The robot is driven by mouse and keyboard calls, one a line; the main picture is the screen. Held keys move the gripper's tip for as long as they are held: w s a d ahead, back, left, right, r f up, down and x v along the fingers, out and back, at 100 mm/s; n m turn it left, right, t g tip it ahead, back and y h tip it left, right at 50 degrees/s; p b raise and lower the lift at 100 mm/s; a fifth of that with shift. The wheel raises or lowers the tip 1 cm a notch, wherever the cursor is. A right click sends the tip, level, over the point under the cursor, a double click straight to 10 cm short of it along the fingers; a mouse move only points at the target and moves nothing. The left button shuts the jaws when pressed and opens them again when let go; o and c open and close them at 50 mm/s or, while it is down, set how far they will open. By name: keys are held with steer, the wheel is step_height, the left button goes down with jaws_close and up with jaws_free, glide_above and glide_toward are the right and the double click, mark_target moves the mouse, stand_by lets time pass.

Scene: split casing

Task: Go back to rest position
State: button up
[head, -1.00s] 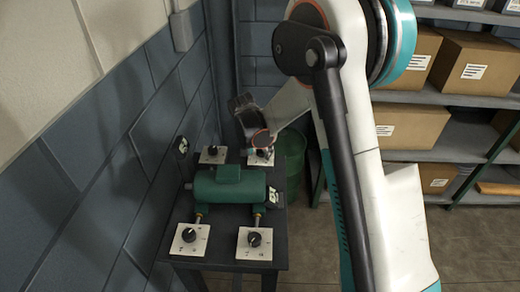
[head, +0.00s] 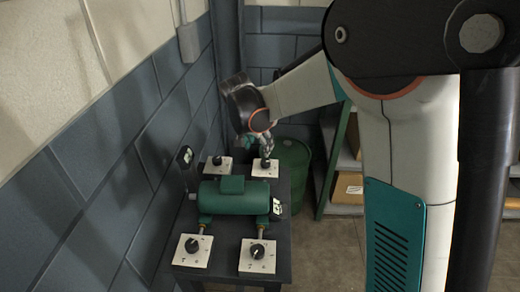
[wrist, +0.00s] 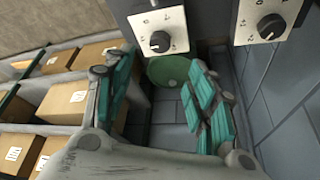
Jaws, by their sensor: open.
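My gripper (head: 266,149) is at the far right corner of the dark table (head: 187,273), beside the far right knob panel (head: 270,168). In the wrist view its two teal-padded fingers (wrist: 160,105) are spread apart with nothing between them. The green cylindrical casing (head: 233,196) lies in the middle of the table. Knob panels stand at the table's corners: far left (head: 217,166), near left (head: 192,251) and near right (head: 258,256). In the wrist view two white knob panels show at the top, one left of centre (wrist: 172,25) and one at right (wrist: 260,30).
A green barrel (head: 295,170) stands behind the table's right side. A blue block wall (head: 110,190) runs close along the left. Shelves with cardboard boxes (head: 347,188) stand at the back right, partly hidden by my arm. Floor (head: 325,250) is bare right of the table.

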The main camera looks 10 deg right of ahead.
steer(key=shift+r, duration=0.2)
stand_by(0.3)
steer(key=s+d+r+n+t+y, duration=0.1)
steer(key=s+d+r+n, duration=0.1)
steer(key=s+r, duration=0.45)
steer(key=s+d+r+n+t+y, duration=0.1)
steer(key=s+r+n, duration=0.2)
steer(key=s, duration=0.6)
steer(key=s+f+n+t+y, duration=0.1)
steer(key=s+n, duration=0.3)
steer(key=s, duration=1)
steer(key=shift+s+d+t, duration=0.3)
steer(key=shift+d+t, duration=0.15)
steer(key=shift+t, duration=0.05)
